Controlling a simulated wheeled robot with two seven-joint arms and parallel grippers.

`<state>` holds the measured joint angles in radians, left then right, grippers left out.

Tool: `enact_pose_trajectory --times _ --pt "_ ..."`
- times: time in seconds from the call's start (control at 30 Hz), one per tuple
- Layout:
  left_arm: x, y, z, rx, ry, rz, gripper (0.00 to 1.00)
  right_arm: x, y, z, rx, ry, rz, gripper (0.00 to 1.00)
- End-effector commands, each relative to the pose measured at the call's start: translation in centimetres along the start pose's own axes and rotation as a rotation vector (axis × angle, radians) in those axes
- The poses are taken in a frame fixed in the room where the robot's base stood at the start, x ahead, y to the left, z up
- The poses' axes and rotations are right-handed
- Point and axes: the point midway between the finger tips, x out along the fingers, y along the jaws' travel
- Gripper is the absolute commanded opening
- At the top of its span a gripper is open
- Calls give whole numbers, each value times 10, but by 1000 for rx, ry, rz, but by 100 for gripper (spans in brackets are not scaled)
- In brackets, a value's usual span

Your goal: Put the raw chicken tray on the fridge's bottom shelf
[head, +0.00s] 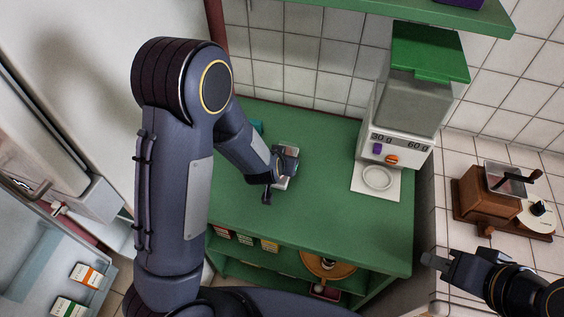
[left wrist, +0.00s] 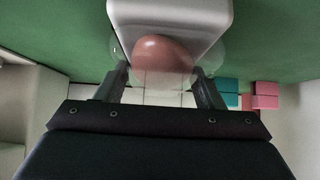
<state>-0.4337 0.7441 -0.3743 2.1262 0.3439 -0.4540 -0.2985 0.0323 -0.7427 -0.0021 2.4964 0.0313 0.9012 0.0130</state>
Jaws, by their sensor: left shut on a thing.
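The raw chicken tray shows in the left wrist view as a white tray (left wrist: 170,14) with a pinkish piece of chicken (left wrist: 163,52) under clear wrap. My left gripper (left wrist: 162,85) is shut on its near end, one finger at each side. In the head view my left gripper (head: 283,168) is over the green counter, and the tray is mostly hidden by it. The open fridge (head: 50,240) is at the lower left of the head view; its bottom shelf cannot be made out. My right gripper (head: 437,262) is at the lower right, with no clear finger gap.
A dispenser with a green lid (head: 400,110) stands at the back right of the green counter (head: 320,215). A wooden grinder (head: 482,200) is on the tiled counter at right. A green shelf (head: 450,15) hangs above.

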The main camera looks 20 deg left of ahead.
Motion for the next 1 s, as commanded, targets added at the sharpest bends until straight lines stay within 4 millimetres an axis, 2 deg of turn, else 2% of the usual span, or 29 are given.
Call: enact_pose_trajectory --times 0.27,0.43,0.7,0.8,1.0 --pt "-5 0 -7 1 5 0 23 0 0 0 0 0 0 33" --pt "-25 2 -27 -1 10 3 23 -1 -1 -1 0 0 0 33" --pt "-110 19 -37 3 5 7 23 -28 -13 -14 0 0 0 33" --pt "-132 27 -23 5 1 6 23 -34 -15 -17 0 0 0 33" --pt "-169 37 -8 4 2 3 23 -46 -21 -23 0 0 0 33"
